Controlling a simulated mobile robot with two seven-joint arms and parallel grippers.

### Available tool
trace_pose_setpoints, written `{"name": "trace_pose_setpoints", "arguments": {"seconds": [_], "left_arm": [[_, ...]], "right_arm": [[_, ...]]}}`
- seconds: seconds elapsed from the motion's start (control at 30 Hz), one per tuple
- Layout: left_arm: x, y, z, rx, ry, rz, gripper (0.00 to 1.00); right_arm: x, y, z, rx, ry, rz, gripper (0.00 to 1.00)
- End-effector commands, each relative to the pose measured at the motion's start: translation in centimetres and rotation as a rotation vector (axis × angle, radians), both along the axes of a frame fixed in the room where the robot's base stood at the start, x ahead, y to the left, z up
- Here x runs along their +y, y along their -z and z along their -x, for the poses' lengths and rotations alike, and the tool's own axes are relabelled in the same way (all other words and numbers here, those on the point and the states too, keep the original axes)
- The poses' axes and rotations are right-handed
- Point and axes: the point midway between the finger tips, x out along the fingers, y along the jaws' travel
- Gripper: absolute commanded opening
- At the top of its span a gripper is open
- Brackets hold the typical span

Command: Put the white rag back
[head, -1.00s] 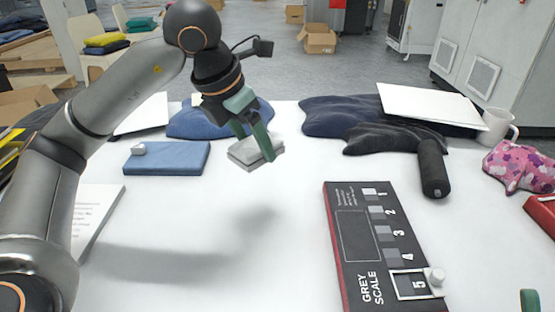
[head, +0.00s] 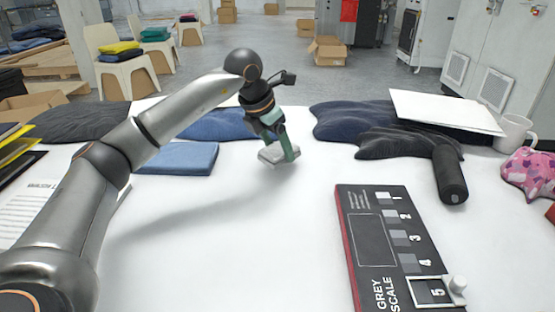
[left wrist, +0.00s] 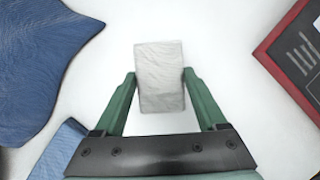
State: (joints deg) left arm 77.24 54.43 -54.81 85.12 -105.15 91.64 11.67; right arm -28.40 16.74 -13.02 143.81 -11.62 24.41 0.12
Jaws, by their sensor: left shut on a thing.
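The white rag (head: 272,155) is a small, folded, pale grey-white block. My left gripper (head: 286,151) is shut on it over the back middle of the white table. In the left wrist view the rag (left wrist: 160,85) sits between the two green fingers of the left gripper (left wrist: 160,78), with its far end reaching past the fingertips. It looks close to the tabletop, but I cannot tell whether it touches. My right gripper is out of view.
A blue folded cloth (head: 178,158) lies left of the rag, partly behind my arm. Dark blue fabric (head: 212,124) lies behind. The grey scale board (head: 370,240) and a black roller (head: 450,175) are to the right. The table between rag and board is clear.

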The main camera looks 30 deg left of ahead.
Motion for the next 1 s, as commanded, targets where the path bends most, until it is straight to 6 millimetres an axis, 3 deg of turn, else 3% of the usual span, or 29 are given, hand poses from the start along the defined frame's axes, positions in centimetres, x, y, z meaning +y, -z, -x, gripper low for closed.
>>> {"name": "trace_pose_setpoints", "arguments": {"seconds": [0.03, 0.13, 0.53, 0.57, 0.77, 1.0], "left_arm": [[0.0, 1.5, 0.1, 0.004, 0.0, -0.001, 0.22], [0.0, 2.8, 0.1, 0.002, 0.001, -0.001, 0.22], [0.0, 3.2, 0.1, 0.001, 0.0, 0.0, 0.22], [0.0, 3.1, 0.1, 0.001, 0.0, 0.0, 0.77], [0.0, 3.1, 0.1, 0.001, 0.0, 0.0, 1.0], [0.0, 3.0, 0.1, 0.001, 0.0, 0.0, 1.0]], "right_arm": [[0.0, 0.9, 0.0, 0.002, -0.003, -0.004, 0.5], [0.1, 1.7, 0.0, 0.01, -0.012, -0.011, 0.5], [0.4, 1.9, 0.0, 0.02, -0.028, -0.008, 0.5], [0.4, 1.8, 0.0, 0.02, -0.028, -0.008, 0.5], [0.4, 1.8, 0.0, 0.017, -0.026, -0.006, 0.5], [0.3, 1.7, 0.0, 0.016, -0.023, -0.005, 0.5]]}}
